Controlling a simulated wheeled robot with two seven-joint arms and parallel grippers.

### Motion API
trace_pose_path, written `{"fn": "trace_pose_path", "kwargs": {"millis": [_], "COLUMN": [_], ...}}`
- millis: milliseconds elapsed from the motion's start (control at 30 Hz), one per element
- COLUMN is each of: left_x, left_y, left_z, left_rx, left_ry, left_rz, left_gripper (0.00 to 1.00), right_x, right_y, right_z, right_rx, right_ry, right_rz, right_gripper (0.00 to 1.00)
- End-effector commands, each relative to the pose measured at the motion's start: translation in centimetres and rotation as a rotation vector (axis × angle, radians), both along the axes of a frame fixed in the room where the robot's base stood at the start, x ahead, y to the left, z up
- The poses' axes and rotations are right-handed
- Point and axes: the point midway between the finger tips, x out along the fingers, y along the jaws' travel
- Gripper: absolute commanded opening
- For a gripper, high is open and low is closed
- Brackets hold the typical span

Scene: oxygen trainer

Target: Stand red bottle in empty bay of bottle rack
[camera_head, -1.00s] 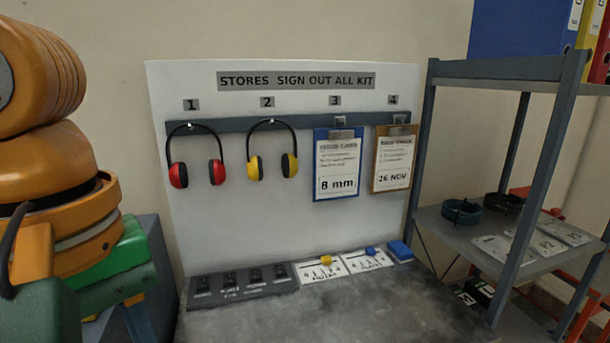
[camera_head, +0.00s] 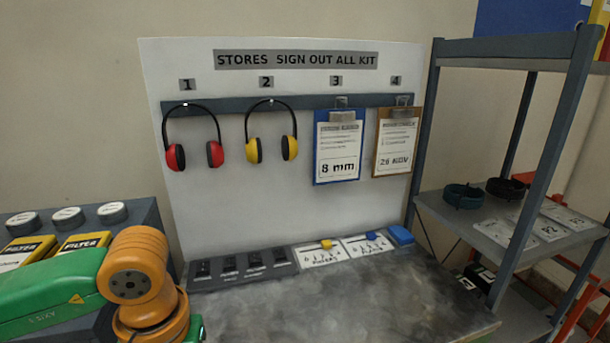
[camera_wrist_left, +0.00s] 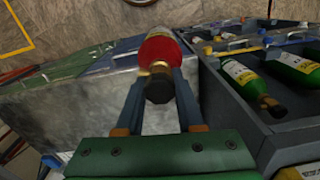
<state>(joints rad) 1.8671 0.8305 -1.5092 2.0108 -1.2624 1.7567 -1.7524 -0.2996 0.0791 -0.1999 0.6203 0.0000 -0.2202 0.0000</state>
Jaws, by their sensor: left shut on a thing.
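The red bottle (camera_wrist_left: 158,48) shows in the left wrist view, with a brass neck and a dark cap towards the camera. My left gripper (camera_wrist_left: 160,88) is shut on the red bottle near its neck. Right of it in that view is a dark rack (camera_wrist_left: 236,95) with green bottles lying in it, one in front (camera_wrist_left: 245,80) and one further right (camera_wrist_left: 296,68). I cannot tell which bay is empty. In the head view only my left arm shows at lower left; the gripper and bottle are out of that picture.
A grey bench (camera_head: 340,305) stands ahead with a dark slotted tray (camera_head: 240,268) and white cards (camera_head: 320,254) at its back. Yellow filter boxes (camera_head: 82,243) and round tins (camera_head: 68,218) sit at left. A metal shelf unit (camera_head: 498,47) stands at right.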

Motion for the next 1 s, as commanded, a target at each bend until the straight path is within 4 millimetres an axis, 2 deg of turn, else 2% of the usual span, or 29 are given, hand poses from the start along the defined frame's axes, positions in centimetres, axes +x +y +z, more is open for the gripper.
{"fn": "trace_pose_path", "kwargs": {"millis": [33, 100, 300, 1000], "left_x": [-0.1, -0.2, -0.4, -0.3], "left_y": [0.0, 0.0, 0.0, 0.0], "left_z": [-1.3, -2.8, -4.6, -4.6], "left_rx": [-0.005, -0.012, -0.023, -0.022], "left_ry": [0.002, -0.002, -0.01, -0.011], "left_rz": [-0.041, -0.096, -0.176, -0.176], "left_gripper": [0.0, 0.0, 0.0, 0.0], "right_x": [0.0, 0.0, 0.0, 0.0], "right_y": [0.0, 0.0, 0.0, 0.0], "right_z": [-0.2, -0.3, -0.4, -0.3], "right_rx": [0.0, 0.0, 0.0, 0.0], "right_ry": [0.0, 0.0, 0.0, 0.001], "right_rz": [0.0, 0.0, 0.0, 0.0], "right_gripper": [0.5, 0.5, 0.5, 0.5]}}
